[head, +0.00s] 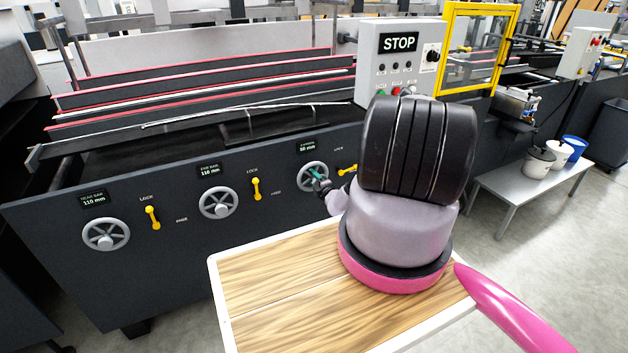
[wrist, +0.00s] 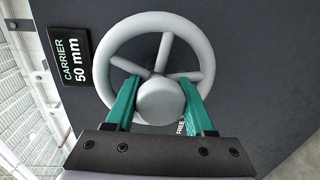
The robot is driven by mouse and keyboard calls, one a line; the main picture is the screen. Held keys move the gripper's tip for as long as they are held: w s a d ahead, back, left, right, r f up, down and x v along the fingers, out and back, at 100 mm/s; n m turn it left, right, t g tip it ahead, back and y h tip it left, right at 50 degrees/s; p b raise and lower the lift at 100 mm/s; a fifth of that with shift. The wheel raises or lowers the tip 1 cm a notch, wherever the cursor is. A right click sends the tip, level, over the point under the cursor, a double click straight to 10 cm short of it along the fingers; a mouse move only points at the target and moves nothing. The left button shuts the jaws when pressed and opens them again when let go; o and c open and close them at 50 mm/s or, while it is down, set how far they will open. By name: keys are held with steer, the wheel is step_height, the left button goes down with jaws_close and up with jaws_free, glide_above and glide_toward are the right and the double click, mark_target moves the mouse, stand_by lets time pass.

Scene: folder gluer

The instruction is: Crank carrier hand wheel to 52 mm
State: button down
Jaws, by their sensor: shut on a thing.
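The carrier hand wheel (head: 325,168) is the rightmost of three grey wheels on the dark machine front. In the wrist view the wheel (wrist: 205,50) fills the upper middle, with three spokes and a round hub. The carrier display (wrist: 74,62) beside it reads 50 mm. My gripper (head: 317,174) is at this wheel. In the wrist view its green fingers (wrist: 158,98) lie on both sides of the hub, inside the rim, shut on the hub. The carrier lock lever (head: 348,170) is yellow and partly hidden by my arm in the head view.
The near bar wheel (head: 105,234) and far bar wheel (head: 218,203), both at 110 mm, have yellow levers beside them. A control box (head: 399,62) with a STOP sign stands above right. A low bench (head: 520,190) with buckets stands on the right.

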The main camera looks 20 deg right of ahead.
steer(key=shift+s+f+m, duration=0.1)
steer(key=shift+m, duration=1)
steer(key=shift+y, duration=0.3)
steer(key=c, duration=0.5)
jaws_free()
steer(key=shift+c, duration=0.2)
steer(key=s+r, duration=0.1)
steer(key=s, duration=0.9)
steer(key=shift+s+d+r, duration=0.15)
steer(key=shift+s+d, duration=0.05)
steer(key=shift+s, duration=0.15)
